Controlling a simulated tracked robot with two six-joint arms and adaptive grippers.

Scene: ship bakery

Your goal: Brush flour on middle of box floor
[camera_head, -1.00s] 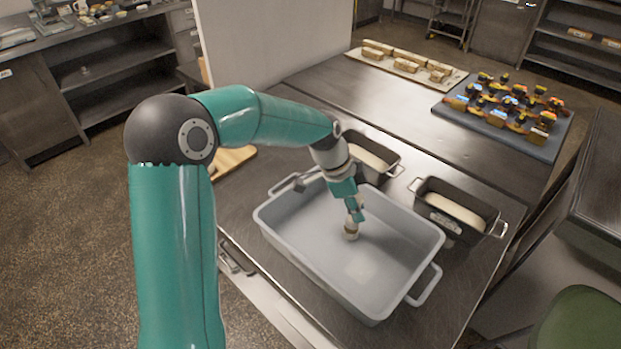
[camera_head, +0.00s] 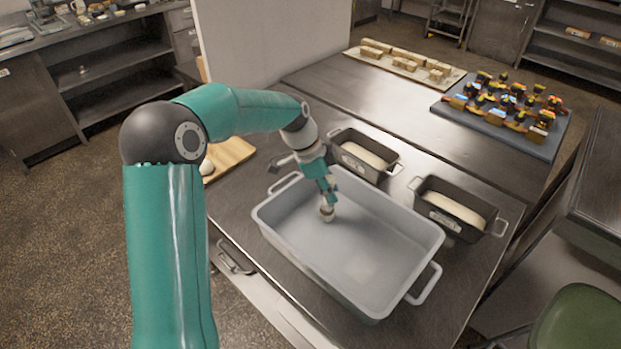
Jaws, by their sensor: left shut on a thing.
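A grey box (camera_head: 378,302) with a handle at each end stands on the steel table, open at the top. My left gripper (camera_head: 323,193) is inside it, over the far left part of the floor. It is shut on a small brush (camera_head: 327,213), whose pale head points down at the box floor. I cannot tell whether the bristles touch. A faint pale patch of flour (camera_head: 362,269) shows on the floor near the middle, to the right of and nearer than the brush. My right gripper is not in view.
Two dark loaf tins with dough, one behind the box (camera_head: 346,139) and one at its right (camera_head: 434,184), stand close to its rim. A wooden board (camera_head: 232,152) lies to the left behind my arm. A tray of loaves (camera_head: 405,67) and a dark tray of small goods (camera_head: 487,127) lie farther back.

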